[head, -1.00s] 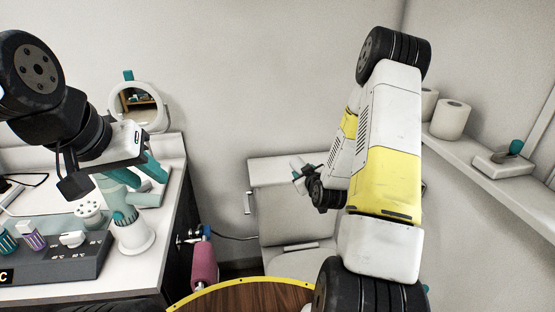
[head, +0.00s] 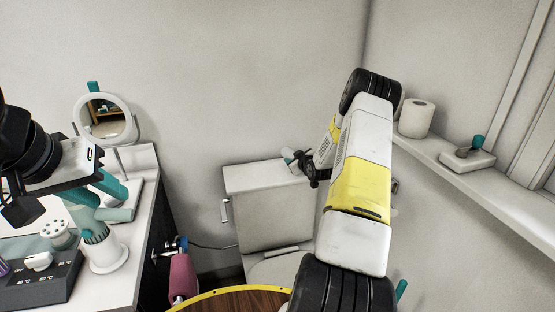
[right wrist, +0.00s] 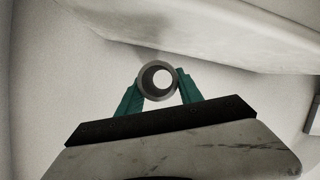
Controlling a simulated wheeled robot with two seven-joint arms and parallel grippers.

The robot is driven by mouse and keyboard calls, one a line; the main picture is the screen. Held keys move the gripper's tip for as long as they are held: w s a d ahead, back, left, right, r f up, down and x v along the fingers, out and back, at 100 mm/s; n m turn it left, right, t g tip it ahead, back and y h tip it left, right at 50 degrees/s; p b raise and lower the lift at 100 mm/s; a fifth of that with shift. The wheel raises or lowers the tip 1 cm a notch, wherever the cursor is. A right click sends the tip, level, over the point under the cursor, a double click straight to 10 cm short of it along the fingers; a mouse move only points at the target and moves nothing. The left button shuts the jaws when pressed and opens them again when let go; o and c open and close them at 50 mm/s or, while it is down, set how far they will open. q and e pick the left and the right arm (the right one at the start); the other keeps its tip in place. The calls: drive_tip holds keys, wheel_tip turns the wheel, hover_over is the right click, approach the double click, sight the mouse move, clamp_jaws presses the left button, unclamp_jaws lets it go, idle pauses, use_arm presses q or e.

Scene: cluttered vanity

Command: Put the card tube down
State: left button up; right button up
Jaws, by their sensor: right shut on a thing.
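The grey card tube (right wrist: 143,82) shows end-on as a ring in the right wrist view. The teal fingers of my right gripper (right wrist: 159,88) are shut on it, one on each side. In the head view my right gripper (head: 297,161) is small and partly hidden behind my forearm, in front of or above the white cistern; I cannot tell the gap beneath it. My left gripper (head: 100,190) hangs over the vanity at the left, its teal fingers apart and nothing seen between them.
The white cistern (head: 265,182) has a flat lid. A wall shelf (head: 465,190) at the right holds a paper roll (head: 416,117) and a small dish (head: 468,160). The vanity holds a round mirror (head: 104,118) and a white-and-teal bottle (head: 105,255). A pink roll (head: 182,278) hangs beside it.

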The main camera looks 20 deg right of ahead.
drive_tip(key=shift+w+d, duration=0.2)
drive_tip(key=shift+w, duration=0.05)
drive_tip(key=shift+w+f, duration=0.15)
drive_tip(key=shift+f, duration=1.65)
